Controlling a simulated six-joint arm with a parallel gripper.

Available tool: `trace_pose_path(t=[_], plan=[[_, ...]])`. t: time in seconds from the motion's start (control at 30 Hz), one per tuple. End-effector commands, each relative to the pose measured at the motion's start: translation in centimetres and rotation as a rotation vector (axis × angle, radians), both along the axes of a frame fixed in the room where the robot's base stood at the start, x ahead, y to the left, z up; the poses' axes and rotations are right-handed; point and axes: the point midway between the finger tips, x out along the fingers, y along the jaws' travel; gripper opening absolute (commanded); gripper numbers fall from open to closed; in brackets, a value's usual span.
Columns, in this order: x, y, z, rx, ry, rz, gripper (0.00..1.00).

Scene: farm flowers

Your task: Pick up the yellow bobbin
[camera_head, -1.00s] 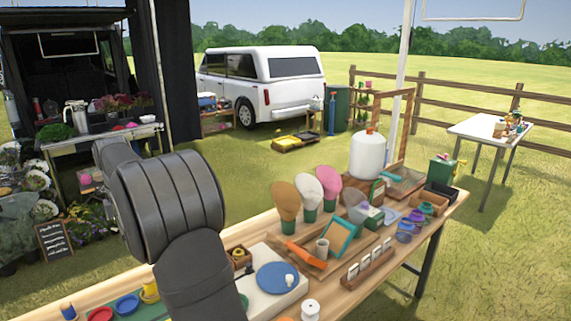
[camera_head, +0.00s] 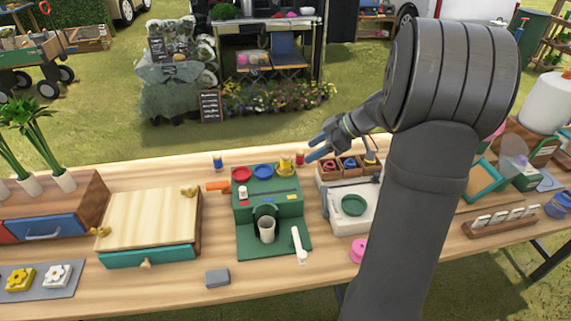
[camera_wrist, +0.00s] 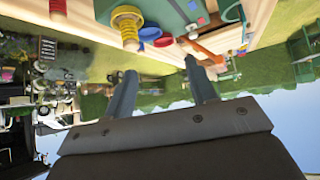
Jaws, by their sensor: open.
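The yellow bobbin (camera_head: 286,164) stands upright at the back right corner of a green machine (camera_head: 270,213), beside a blue disc (camera_head: 263,171) and a red disc (camera_head: 241,173). In the wrist view, which is upside down, the yellow bobbin (camera_wrist: 127,20) shows near the top, left of centre, beyond my fingertips. My gripper (camera_head: 317,148) is open and empty, just right of the bobbin and apart from it in the head view. Its two fingers (camera_wrist: 160,68) stand wide apart in the wrist view.
A small spool (camera_head: 300,160) stands close to the bobbin, and another spool (camera_head: 217,161) stands left of the machine. A wooden box (camera_head: 336,174) with small items lies right. An orange tool (camera_head: 217,186) sits at the machine's left. Free tabletop lies behind and in front.

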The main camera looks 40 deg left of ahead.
Motion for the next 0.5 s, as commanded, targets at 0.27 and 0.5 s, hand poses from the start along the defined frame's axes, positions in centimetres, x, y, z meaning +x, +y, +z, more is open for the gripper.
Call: trace_pose_path(t=[0.27, 0.5], plan=[[1.2, -5.6, -1.0, 0.235, 0.060, -0.345, 0.52], [1.4, -5.3, -1.8, 0.272, 0.065, -0.409, 0.52]])
